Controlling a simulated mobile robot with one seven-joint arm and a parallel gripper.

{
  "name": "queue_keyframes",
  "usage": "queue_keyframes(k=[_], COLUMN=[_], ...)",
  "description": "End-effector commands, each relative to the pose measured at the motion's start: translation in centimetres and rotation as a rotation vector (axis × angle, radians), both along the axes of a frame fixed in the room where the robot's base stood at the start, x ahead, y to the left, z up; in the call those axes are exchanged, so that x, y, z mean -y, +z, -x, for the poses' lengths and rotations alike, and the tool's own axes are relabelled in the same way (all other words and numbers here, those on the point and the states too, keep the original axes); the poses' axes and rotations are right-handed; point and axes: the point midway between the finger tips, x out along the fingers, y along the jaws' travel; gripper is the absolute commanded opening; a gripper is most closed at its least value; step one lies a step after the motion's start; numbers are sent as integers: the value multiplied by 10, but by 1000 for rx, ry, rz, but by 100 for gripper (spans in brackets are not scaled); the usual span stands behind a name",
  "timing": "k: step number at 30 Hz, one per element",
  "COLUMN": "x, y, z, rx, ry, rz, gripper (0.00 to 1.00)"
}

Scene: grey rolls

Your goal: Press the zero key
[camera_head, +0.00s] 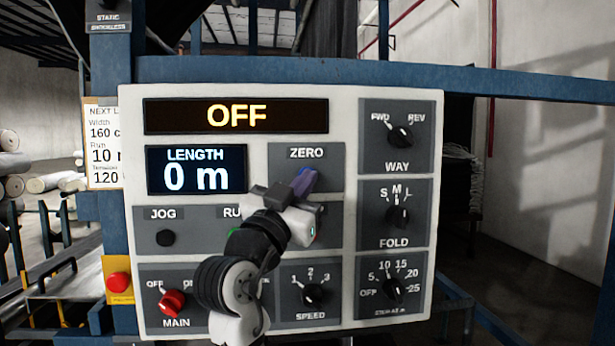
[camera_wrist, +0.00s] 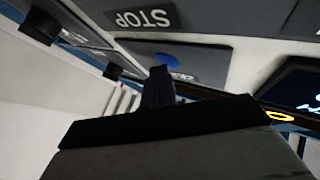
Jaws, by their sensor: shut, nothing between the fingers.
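The zero panel, labelled ZERO (camera_head: 306,153), is at the top middle of the control box in the head view. There my gripper (camera_head: 305,180) covers its key. In the wrist view the round blue zero key (camera_wrist: 168,62) shows just beyond the shut, dark purple fingertips (camera_wrist: 160,72). The fingertips overlap the key's lower edge in that view. I cannot tell whether they touch it. The gripper holds nothing. The length display (camera_head: 197,170) reads 0 m.
The upper display (camera_head: 236,116) reads OFF. The way knob (camera_head: 400,137), fold knob (camera_head: 397,216) and speed knob (camera_head: 313,295) stick out nearby. A red main switch (camera_head: 172,302) is at lower left. My arm hides the middle of the lower rows.

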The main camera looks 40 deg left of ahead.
Motion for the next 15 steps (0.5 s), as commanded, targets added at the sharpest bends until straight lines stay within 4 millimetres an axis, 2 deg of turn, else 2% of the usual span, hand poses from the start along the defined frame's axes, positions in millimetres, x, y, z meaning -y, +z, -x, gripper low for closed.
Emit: queue_keyframes(k=[15], x=[12], y=[-1], z=[10], rx=[-1], ry=[2], rz=[0], gripper=[0])
